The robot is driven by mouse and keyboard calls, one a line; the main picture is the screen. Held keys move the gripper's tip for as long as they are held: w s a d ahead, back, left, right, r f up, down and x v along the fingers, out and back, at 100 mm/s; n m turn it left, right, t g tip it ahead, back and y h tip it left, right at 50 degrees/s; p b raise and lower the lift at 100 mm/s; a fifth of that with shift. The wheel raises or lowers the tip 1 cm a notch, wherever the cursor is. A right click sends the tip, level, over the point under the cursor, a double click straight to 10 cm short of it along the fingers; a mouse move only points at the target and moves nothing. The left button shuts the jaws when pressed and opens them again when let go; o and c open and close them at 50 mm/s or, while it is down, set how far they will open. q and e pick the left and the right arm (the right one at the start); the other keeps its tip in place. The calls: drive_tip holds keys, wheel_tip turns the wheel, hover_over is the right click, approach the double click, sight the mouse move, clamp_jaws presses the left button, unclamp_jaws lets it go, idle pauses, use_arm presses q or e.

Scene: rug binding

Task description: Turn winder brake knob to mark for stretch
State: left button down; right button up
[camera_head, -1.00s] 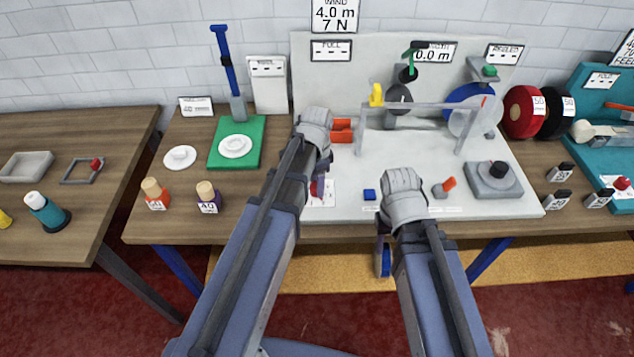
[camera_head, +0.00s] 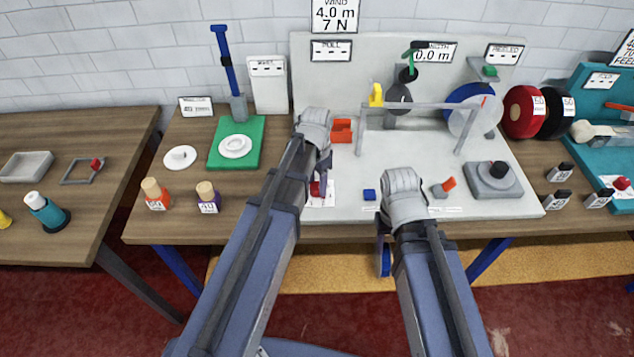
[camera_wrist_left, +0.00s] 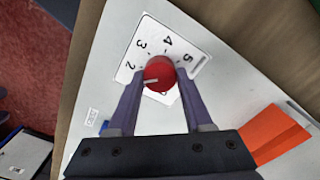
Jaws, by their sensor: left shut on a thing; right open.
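The round red brake knob (camera_wrist_left: 158,74) sits on a white dial card (camera_wrist_left: 185,50) with the numbers 2 to 5 showing. The knob's pale pointer line aims left, a little below the 2; the left finger covers the card there. My left gripper (camera_wrist_left: 160,82) is shut on the knob, one finger on each side. In the head view the knob (camera_head: 315,189) is small and partly hidden by my left gripper (camera_head: 320,180). My right gripper (camera_head: 384,238) is open at the board's front edge, mostly hidden under its wrist.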

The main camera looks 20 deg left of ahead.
sight(317, 186)
use_arm(q)
drive_tip(key=n, duration=0.6)
drive_tip(key=shift+n, duration=0.4)
idle(0.4)
drive_tip(key=shift+c, duration=1.5)
unclamp_jaws()
wheel_tip(317, 186, up, 8)
drive_tip(key=p, duration=0.8)
drive_tip(key=shift+f, duration=0.1)
